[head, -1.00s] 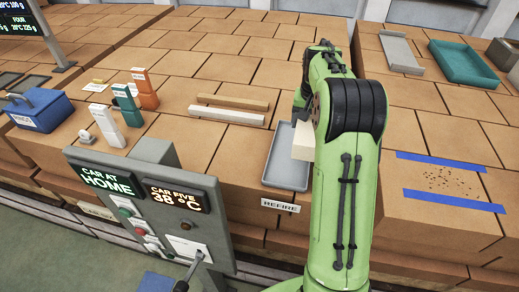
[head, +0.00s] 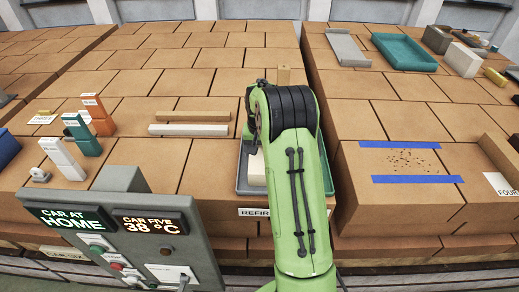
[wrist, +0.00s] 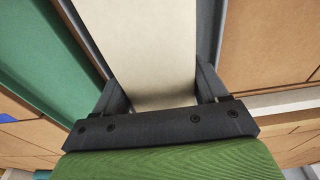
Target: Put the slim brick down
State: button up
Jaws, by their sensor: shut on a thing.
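The slim brick is cream and plain. In the wrist view the slim brick (wrist: 150,50) lies between the two dark fingers of my gripper (wrist: 155,90), which is shut on it. In the head view part of the slim brick (head: 257,166) shows left of my green arm, over the grey tray (head: 243,180) behind the REFIRE label (head: 255,212). My arm covers the gripper and much of the tray there. I cannot tell whether the brick touches the tray floor.
Two long slim bars, one tan (head: 193,116) and one pale (head: 188,130), lie left of the tray. White, green and orange upright blocks stand further left. A sign panel (head: 150,225) stands front left. Blue tape strips (head: 400,144) bound a speckled patch at right.

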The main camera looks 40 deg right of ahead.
jog(key=o, duration=1.6)
jog(key=shift+f, duration=0.15)
jog(key=shift+c, duration=0.2)
